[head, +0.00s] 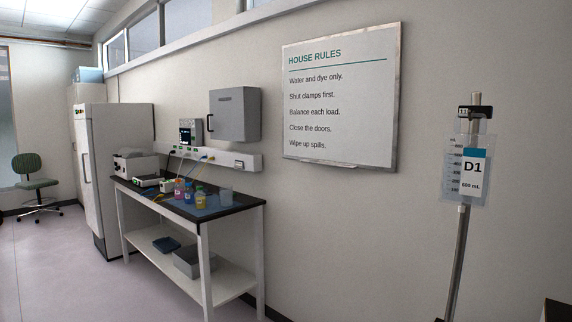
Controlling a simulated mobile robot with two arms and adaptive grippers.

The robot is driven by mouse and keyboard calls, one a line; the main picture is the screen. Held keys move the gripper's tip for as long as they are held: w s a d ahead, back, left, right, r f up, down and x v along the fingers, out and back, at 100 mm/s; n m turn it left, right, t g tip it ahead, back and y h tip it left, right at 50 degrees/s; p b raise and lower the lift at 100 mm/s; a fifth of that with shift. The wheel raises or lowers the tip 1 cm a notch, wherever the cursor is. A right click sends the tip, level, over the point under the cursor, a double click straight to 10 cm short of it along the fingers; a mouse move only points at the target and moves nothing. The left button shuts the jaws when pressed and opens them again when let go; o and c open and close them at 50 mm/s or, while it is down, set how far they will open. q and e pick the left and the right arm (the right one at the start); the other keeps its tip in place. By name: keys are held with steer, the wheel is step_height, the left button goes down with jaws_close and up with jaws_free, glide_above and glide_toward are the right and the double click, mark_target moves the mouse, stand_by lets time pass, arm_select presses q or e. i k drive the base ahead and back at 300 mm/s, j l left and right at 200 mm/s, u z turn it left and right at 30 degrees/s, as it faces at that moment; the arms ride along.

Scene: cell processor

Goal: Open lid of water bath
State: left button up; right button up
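No thing in the head view is plainly the water bath, and I cannot tell whether one of the boxes here is it. A grey box (188,263) sits on the lower shelf of the bench. A pale boxy device (137,164) stands on the bench top at its far left end. A grey wall cabinet (235,116) with a dark handle hangs above the bench, and its front looks shut. Neither of my grippers is in view.
The bench (245,204) stands against the wall with several coloured bottles on it. A white fridge-like cabinet (122,150) is beyond it. A pole with a bag marked D1 (474,173) stands at right. The floor (70,270) at left is clear.

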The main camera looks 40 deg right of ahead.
mark_target(124, 151)
steer(key=i+l+z, duration=0.25)
steer(key=z, duration=0.15)
steer(key=i+z, duration=0.8)
steer(key=i+j, duration=0.1)
steer(key=i, duration=0.35)
steer(key=i+j+z, duration=0.1)
steer(key=i, duration=0.35)
steer(key=i+j, duration=0.15)
steer(key=i, duration=0.3)
steer(key=i+j+z, duration=0.1)
steer(key=i, duration=0.35)
steer(key=i+j, duration=0.25)
steer(key=i, duration=0.2)
